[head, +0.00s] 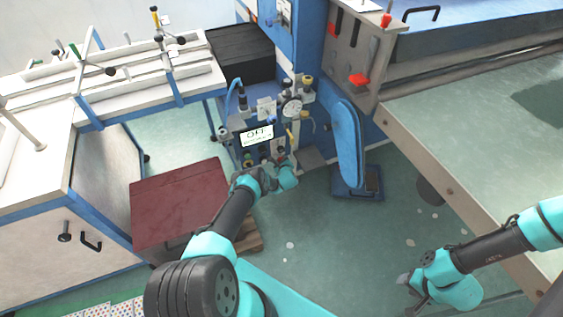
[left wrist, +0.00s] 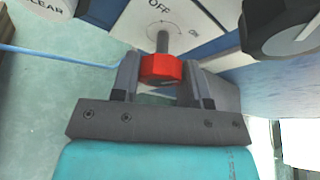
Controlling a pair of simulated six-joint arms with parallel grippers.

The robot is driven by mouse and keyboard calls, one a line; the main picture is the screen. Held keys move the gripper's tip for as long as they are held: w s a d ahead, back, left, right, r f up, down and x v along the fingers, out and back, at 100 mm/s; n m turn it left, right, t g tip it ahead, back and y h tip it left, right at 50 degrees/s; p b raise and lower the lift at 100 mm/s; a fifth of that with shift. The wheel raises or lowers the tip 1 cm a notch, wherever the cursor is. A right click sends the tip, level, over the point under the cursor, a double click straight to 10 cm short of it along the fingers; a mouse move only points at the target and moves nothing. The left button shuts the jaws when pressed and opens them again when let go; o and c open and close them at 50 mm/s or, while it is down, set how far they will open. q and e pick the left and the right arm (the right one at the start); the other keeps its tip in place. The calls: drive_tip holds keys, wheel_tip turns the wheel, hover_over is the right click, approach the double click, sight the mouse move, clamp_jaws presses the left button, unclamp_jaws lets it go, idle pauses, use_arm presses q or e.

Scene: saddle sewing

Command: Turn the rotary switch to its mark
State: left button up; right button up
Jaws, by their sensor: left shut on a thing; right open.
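The red rotary switch knob (left wrist: 161,69) shows in the left wrist view on a grey shaft in front of a white panel. The panel (left wrist: 185,22) carries the word OFF, a curved arrow and a second, smaller label to the right. My left gripper (left wrist: 160,75) is shut on the red knob, one finger at each side. In the head view my left gripper (head: 277,171) is at the lower front of the control panel, and my arm hides part of it. My right gripper (head: 418,284) is open and empty over the floor at lower right.
A black-and-white knob (left wrist: 283,25) is close on the right in the left wrist view. A blue cable (left wrist: 60,58) runs at left. In the head view a dark red box (head: 180,202) stands left of my left arm, and a long table (head: 480,125) is at right.

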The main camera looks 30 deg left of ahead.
use_arm(q)
drive_tip(key=o, duration=0.9)
drive_tip(key=shift+d, duration=0.1)
drive_tip(key=shift+v, duration=8.65)
